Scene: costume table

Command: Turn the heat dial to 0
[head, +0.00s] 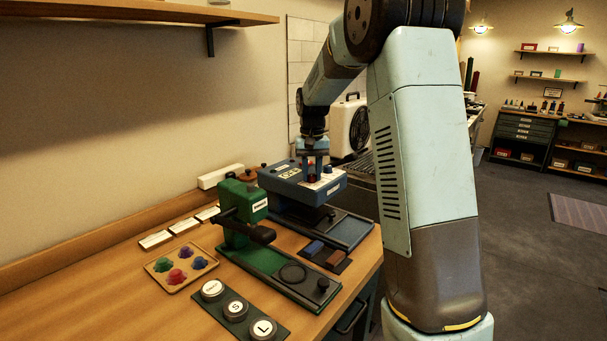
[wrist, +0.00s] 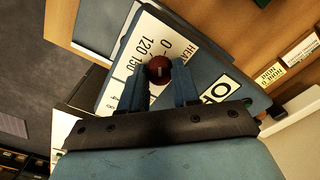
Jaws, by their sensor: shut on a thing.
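The heat dial (wrist: 159,69) is a small dark red knob with a pale mark, on the white scale plate (wrist: 150,38) of a blue press (wrist: 220,80). The plate shows 0, 120, 150 and part of the word HEAT. My gripper (wrist: 160,76) has one finger on each side of the dial and is shut on it. Which number the pale mark points to is hard to tell. In the head view, my gripper (head: 312,160) reaches down onto the blue press (head: 284,184), with the red dial (head: 311,178) at its fingertips.
A green press (head: 243,212) stands in front of the blue one. A tray of coloured pieces (head: 168,284), round weights marked S and L (head: 236,308), and brown and blue blocks (head: 337,258) lie nearby. A white fan-like unit (head: 350,128) stands behind.

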